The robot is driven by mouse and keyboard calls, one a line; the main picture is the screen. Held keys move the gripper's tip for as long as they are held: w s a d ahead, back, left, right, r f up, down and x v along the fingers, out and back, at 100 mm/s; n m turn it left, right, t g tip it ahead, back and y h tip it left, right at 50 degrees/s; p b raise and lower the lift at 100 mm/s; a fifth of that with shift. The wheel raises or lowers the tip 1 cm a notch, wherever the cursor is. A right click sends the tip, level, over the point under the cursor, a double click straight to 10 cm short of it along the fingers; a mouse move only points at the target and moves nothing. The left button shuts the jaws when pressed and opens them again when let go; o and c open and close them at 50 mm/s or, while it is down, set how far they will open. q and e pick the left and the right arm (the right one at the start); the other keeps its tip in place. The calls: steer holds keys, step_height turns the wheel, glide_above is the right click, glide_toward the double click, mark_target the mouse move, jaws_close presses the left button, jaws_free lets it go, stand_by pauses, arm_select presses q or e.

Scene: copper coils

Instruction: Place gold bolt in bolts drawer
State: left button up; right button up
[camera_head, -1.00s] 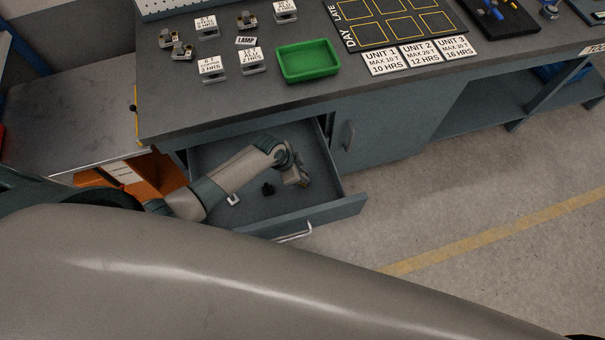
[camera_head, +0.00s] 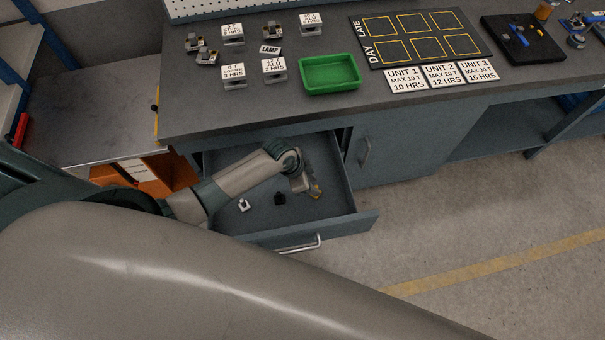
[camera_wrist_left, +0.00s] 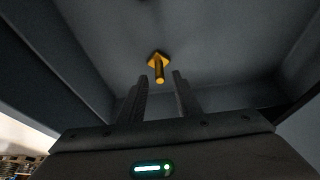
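The gold bolt (camera_wrist_left: 158,64) is inside the open grey drawer (camera_head: 340,222), its head toward the drawer floor and its shank toward my left wrist camera. My left gripper (camera_wrist_left: 159,80) is open, with a clear gap between each finger and the bolt. In the head view my left gripper (camera_head: 312,188) is low inside the drawer near its right side, and a small gold bit of the bolt (camera_head: 317,194) shows beside it. A silver part (camera_head: 244,205) and a black part (camera_head: 280,198) also lie in the drawer. My right gripper is out of view.
The drawer hangs open below the workbench (camera_head: 200,122). On the bench are a green tray (camera_head: 330,87), labelled blocks, a day/late board (camera_head: 420,38) and a black tool tray (camera_head: 522,55). An orange box (camera_head: 140,170) is at left. The floor at right is clear.

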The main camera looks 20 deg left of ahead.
arm_select(q)
steer(key=v, duration=0.9)
steer(key=shift+b, duration=0.4)
steer(key=shift+f, duration=0.1)
